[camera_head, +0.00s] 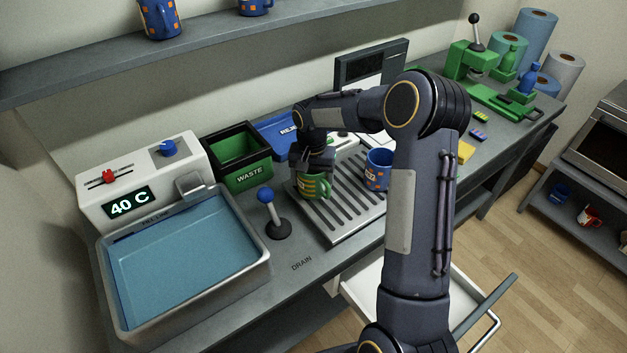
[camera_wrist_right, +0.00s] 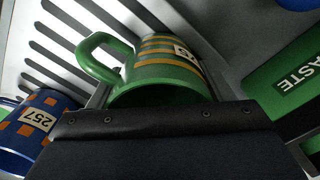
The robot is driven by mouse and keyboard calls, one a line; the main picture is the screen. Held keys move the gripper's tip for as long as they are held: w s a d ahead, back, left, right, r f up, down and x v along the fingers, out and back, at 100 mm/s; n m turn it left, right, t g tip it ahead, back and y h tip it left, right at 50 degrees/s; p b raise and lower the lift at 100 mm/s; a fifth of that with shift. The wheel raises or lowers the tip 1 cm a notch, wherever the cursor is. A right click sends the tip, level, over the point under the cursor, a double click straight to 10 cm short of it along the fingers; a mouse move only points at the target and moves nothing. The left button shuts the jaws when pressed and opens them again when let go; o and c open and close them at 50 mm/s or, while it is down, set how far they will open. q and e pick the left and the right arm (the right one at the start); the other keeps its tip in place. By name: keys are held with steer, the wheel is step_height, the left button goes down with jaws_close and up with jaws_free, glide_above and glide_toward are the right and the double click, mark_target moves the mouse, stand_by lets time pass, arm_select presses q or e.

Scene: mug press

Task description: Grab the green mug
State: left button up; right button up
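The green mug (camera_head: 313,188) with yellow stripes and a number label is on the slatted metal drain tray (camera_head: 338,222), at its left part. In the right wrist view the green mug (camera_wrist_right: 160,80) fills the space in front of the palm, its handle toward the left. My right gripper (camera_head: 313,166) is above the mug in the head view, with its fingers down around it. The fingers lie close along both sides. I cannot tell whether they press on it. Lift off the tray is not clear. My left gripper is not in view.
A blue mug with orange squares (camera_head: 378,170) stands on the tray just right of the green mug. A blue-knobbed lever (camera_head: 268,203), a waste bin (camera_head: 240,160) and a water basin (camera_head: 185,265) are to the left. An open drawer (camera_head: 370,285) sticks out below the counter.

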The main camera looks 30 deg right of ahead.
steer(key=c, duration=0.7)
steer(key=shift+c, duration=0.2)
